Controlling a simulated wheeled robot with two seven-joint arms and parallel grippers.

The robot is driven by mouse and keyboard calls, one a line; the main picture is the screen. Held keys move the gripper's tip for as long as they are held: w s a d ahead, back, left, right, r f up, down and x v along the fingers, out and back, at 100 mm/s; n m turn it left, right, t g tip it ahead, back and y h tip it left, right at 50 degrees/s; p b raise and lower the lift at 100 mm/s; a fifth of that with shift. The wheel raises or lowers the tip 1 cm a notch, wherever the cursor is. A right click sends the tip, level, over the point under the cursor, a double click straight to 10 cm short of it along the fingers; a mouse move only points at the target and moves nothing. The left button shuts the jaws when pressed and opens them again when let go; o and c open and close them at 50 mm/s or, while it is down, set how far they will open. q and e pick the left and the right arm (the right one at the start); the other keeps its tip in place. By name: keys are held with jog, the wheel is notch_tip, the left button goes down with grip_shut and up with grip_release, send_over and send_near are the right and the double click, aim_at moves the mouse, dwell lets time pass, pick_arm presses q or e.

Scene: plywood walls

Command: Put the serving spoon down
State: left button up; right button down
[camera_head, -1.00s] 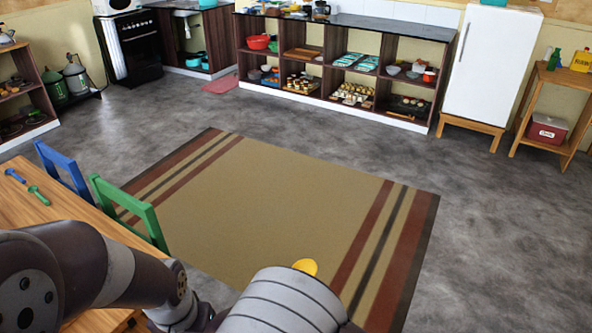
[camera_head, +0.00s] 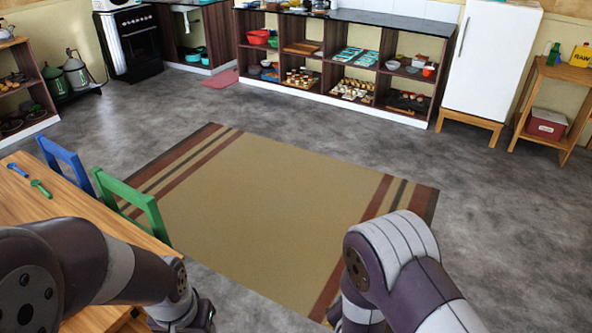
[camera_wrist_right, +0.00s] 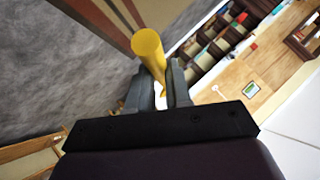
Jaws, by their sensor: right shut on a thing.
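The serving spoon appears to be the yellow thing (camera_wrist_right: 149,48) in the right wrist view. A thick yellow rounded end points toward the camera, and its far part runs down between the fingers. My right gripper (camera_wrist_right: 161,92) is shut on it, one dark finger on each side. The spoon's other end is hidden or too small to make out. In the head view neither the spoon nor the right gripper shows, only my right arm at the lower right.
A wooden table (camera_head: 58,200) at left bears blue (camera_head: 17,170) and green (camera_head: 40,188) utensils. Blue (camera_head: 66,163) and green (camera_head: 133,205) chairs stand beside it. A striped rug (camera_head: 265,200) covers open floor. Shelves (camera_head: 340,60) and a white fridge (camera_head: 492,65) line the back.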

jog(key=w+d+f, duration=0.2)
jog(key=d, duration=0.5)
jog(key=shift+w+d+n, duration=0.2)
jog(key=shift+d+n, duration=0.1)
jog(key=shift+d, duration=0.05)
jog(key=shift+a, duration=0.1)
pick_arm(q)
jog(key=w+d+r+n+g+h, duration=0.1)
jog(key=w+d+r, duration=0.2)
jog(key=w+d, duration=0.6)
jog(key=w+d+r+h, duration=0.2)
jog(key=w+d+r, duration=0.2)
jog(key=w+d, duration=0.55)
jog(key=s+x, duration=0.2)
jog(key=x, duration=1)
jog(key=shift+d+f, duration=0.25)
jog(key=shift+d, duration=0.05)
pick_arm(e)
jog(key=s+a+r+n+g+y, duration=0.1)
jog(key=a+r+n+y, duration=0.2)
jog(key=a, duration=0.3)
jog(key=s+a+r+n+g+y, duration=0.1)
jog(key=s+a+r+n+y, duration=0.1)
jog(key=a+r+n+y, duration=0.2)
jog(key=a+r+n, duration=0.1)
jog(key=a, duration=0.2)
jog(key=shift+s+a+r, duration=0.15)
jog(key=shift+s+a, duration=0.15)
